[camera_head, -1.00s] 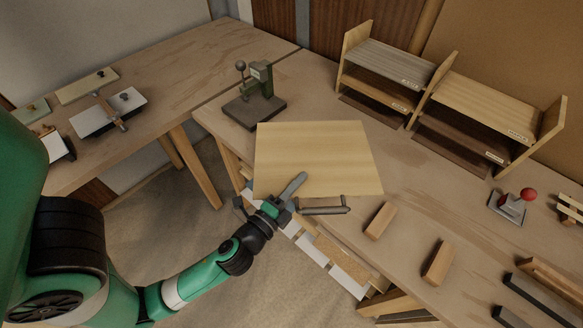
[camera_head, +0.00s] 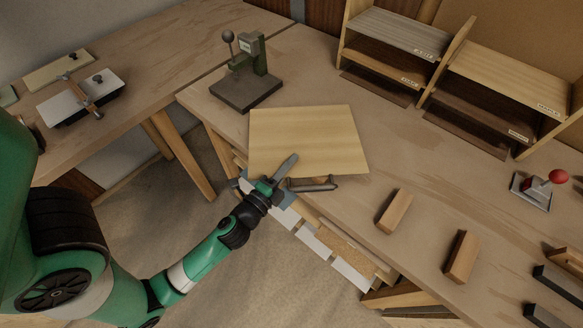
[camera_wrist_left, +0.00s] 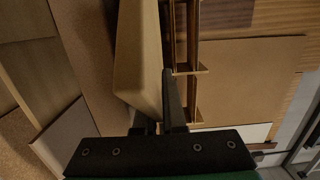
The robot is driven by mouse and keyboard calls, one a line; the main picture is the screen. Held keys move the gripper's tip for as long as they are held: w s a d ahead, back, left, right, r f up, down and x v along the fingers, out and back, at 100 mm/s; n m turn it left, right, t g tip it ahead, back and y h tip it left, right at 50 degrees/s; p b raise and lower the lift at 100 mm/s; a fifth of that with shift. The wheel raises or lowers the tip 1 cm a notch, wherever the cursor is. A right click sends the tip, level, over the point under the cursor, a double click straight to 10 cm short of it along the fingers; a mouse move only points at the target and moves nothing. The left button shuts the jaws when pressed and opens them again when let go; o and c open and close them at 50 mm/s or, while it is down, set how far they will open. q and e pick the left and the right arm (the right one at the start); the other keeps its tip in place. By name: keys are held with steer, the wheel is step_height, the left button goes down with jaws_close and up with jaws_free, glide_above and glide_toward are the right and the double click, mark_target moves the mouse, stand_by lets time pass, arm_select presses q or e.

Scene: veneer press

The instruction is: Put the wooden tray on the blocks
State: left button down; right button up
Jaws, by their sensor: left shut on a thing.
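The wooden tray (camera_head: 308,140) is a pale, flat, rectangular board at the near edge of the bench. My left gripper (camera_head: 284,172) is shut on its front edge, with one dark finger showing over the top. In the left wrist view the tray (camera_wrist_left: 140,60) is a tall pale slab beside the dark finger. I cannot tell whether the tray touches the bench. Two small wooden blocks, one nearer the tray (camera_head: 393,211) and one farther right (camera_head: 461,257), lie apart on the bench with nothing on them. My right gripper is not in view.
A dark green press (camera_head: 246,88) stands behind the tray. A dark bar (camera_head: 313,185) shows just below the tray's front edge. Shelves with labelled boards (camera_head: 400,45) stand at the back. A red-knobbed device (camera_head: 538,188) is right. Bench between tray and shelves is clear.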

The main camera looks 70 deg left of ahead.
arm_select(q)
steer(key=shift+a+r, duration=0.1)
steer(key=shift+r, duration=0.1)
steer(key=shift+f, duration=0.2)
steer(key=c, duration=1)
jaws_free()
steer(key=shift+r, duration=0.2)
steer(key=b+v, duration=0.5)
steer(key=v, duration=0.7)
